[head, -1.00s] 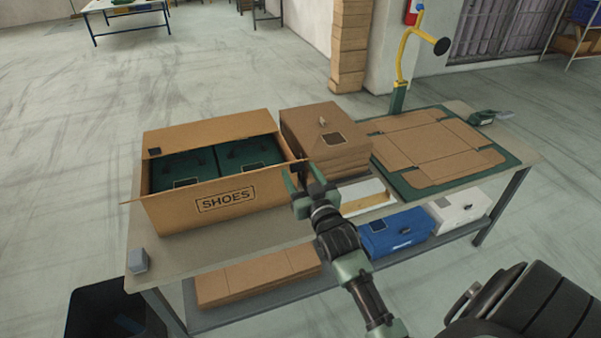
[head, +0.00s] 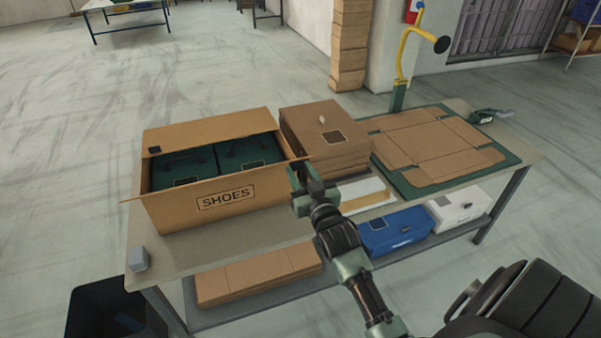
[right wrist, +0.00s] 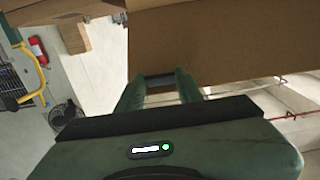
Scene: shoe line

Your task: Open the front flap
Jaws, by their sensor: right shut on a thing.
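The open shoe carton (head: 226,200), marked SHOES, stands at the left of the table. Two dark green shoe boxes (head: 250,150) lie inside it, and its back flap (head: 208,130) stands raised behind them. My right gripper (head: 298,178) is at the carton's front right corner, shut on the cardboard of the front flap. In the right wrist view the fingertips (right wrist: 160,80) meet the lower edge of a broad brown panel (right wrist: 220,45). The fingers partly hide the held edge. My left gripper is not in view.
A brown stack of closed boxes (head: 325,138) stands close right of the carton. A flat cardboard blank (head: 437,147) lies on a green mat (head: 418,189) further right. A small grey block (head: 138,259) sits at the table's front left corner.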

